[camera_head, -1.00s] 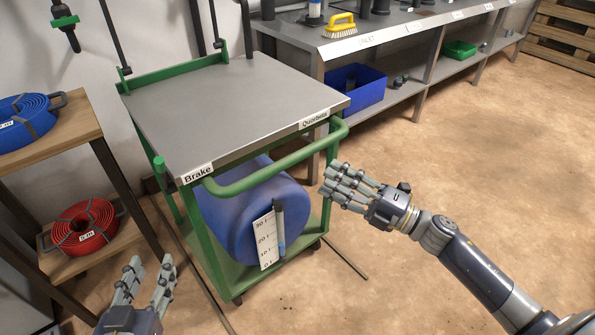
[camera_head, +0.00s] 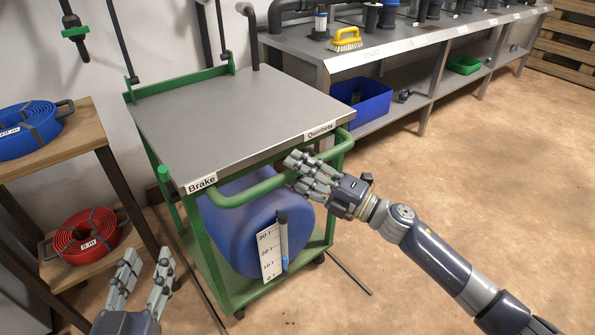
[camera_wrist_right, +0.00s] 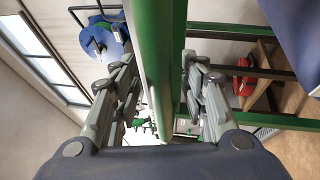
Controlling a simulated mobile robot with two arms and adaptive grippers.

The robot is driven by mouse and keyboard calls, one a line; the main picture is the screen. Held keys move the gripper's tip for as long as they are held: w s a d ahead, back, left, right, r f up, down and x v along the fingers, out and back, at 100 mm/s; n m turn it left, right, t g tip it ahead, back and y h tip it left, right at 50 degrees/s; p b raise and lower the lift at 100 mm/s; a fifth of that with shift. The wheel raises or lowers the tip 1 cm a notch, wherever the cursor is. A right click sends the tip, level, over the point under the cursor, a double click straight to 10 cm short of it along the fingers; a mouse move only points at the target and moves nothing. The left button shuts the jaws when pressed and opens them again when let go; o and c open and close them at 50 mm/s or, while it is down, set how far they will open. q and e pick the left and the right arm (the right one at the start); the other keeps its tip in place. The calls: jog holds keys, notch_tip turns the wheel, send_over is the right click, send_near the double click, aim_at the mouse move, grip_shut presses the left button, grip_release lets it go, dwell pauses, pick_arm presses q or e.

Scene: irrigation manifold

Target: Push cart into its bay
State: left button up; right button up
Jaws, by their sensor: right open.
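The cart has a grey top (camera_head: 235,115), a green frame and a blue drum on its lower deck. Its green front handle (camera_head: 250,190) runs below the labels "Brake" and "Quorbeta". A green upright knob (camera_head: 163,174) stands by the "Brake" label. My right gripper (camera_head: 298,170) is at the right part of the handle, fingers open. In the right wrist view, the handle (camera_wrist_right: 157,60) runs between the open fingers (camera_wrist_right: 160,75); contact cannot be told. My left gripper (camera_head: 147,262) is open and empty, low at the left, apart from the cart.
A wooden shelf (camera_head: 60,155) with blue and red hose coils stands left of the cart. A grey bench (camera_head: 400,50) with a blue bin (camera_head: 362,105) stands right and behind. Dark strips (camera_head: 350,272) lie on the floor beside the cart. Floor at right is clear.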

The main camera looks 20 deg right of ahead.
jog(key=shift+w+a, duration=0.1)
jog(key=shift+w, duration=0.05)
grip_shut()
